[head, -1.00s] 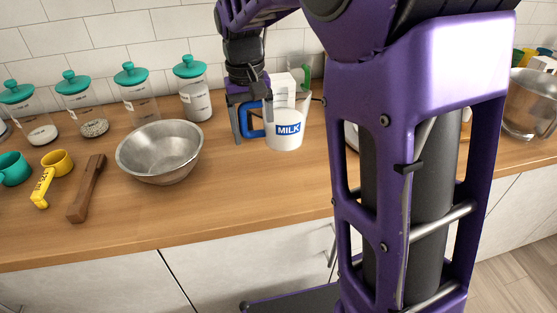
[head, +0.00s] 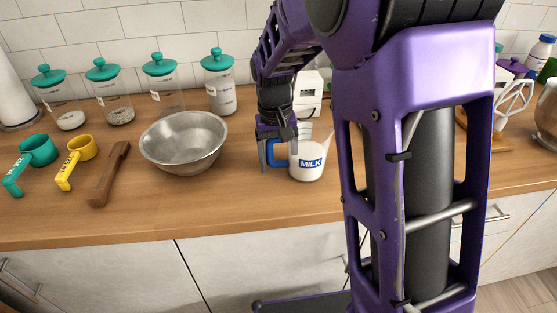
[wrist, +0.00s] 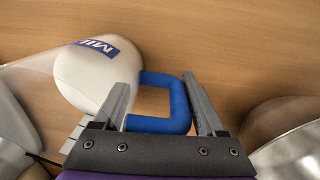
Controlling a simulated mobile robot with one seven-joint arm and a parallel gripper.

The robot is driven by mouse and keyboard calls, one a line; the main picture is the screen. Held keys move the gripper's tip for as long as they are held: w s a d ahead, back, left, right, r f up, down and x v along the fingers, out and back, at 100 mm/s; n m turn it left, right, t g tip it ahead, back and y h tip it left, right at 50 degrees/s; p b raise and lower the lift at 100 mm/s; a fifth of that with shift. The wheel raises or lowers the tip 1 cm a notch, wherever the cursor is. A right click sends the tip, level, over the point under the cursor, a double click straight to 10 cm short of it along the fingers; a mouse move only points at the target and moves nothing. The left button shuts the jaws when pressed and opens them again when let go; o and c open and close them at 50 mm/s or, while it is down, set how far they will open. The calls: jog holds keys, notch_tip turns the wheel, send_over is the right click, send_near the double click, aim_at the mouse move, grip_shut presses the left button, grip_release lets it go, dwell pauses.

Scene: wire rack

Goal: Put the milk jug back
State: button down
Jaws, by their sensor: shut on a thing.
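The milk jug (head: 308,165) is white with a blue MILK label and a blue handle. It is upright at the counter, right of the metal bowl, and I cannot tell whether its base touches the wood. My gripper (head: 272,160) points down and is shut on the blue handle. In the wrist view, the handle (wrist: 183,108) lies between the two fingers of my gripper (wrist: 157,88), and the jug's white body (wrist: 85,78) is at upper left. My arm hides part of the counter right of the jug.
The metal bowl (head: 183,143) stands left of the jug. A white box-like thing (head: 308,92) is close behind it. Teal-lidded jars (head: 218,88) line the wall. A teal cup (head: 37,151), yellow cup (head: 81,149) and brown utensil (head: 108,175) lie at left. Counter in front of the jug is clear.

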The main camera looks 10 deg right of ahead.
grip_release()
jog(key=r, duration=0.4)
jog(key=r+p, duration=0.1)
jog(key=r, duration=0.3)
jog(key=r+p, duration=0.1)
jog(key=r, duration=0.3)
jog(key=shift+a+r, duration=0.1)
jog(key=shift+a, duration=0.15)
